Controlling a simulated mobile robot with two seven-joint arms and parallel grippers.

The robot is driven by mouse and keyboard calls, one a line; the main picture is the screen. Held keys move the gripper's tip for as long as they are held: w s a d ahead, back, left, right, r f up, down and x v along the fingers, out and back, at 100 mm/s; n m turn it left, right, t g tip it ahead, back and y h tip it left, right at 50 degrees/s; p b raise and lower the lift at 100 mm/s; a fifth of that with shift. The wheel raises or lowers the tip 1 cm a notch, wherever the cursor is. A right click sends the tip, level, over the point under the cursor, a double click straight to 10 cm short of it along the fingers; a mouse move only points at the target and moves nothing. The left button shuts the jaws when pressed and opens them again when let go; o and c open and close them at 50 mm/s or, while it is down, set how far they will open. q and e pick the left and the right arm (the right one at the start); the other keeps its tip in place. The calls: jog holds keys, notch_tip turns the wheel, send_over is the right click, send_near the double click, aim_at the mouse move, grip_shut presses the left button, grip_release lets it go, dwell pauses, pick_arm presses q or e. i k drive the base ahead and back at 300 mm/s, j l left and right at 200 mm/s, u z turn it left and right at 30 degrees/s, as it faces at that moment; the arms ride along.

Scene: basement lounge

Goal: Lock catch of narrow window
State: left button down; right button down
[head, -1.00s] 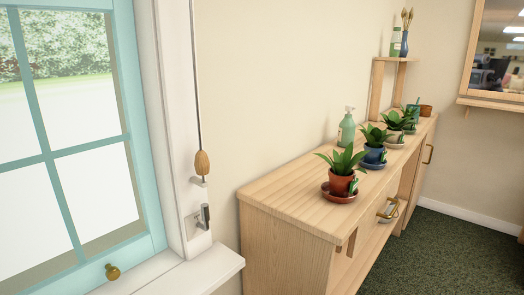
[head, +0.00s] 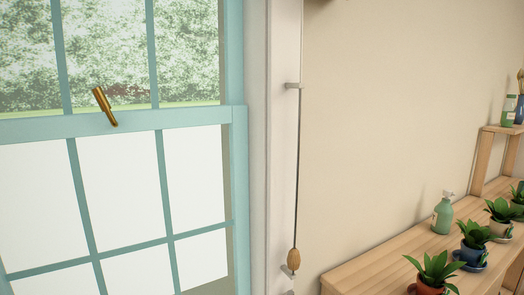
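The narrow window (head: 185,119) has a teal frame and fills the left of the head view. A brass catch (head: 104,106) sits on its middle rail. The catch's lever points up and to the left, tilted across the rail, with its upper end in front of the upper panes. I cannot tell from this view whether it is engaged. Trees and grass show through the upper panes; the lower panes look white. Neither of my grippers is in view.
A cord with a wooden pull (head: 293,260) hangs beside the white window trim (head: 260,180). A wooden cabinet (head: 372,272) at lower right holds several potted plants and a green pump bottle (head: 443,214). The beige wall between is bare.

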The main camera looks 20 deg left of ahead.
aim_at(104, 105)
jog(key=u, duration=1.4)
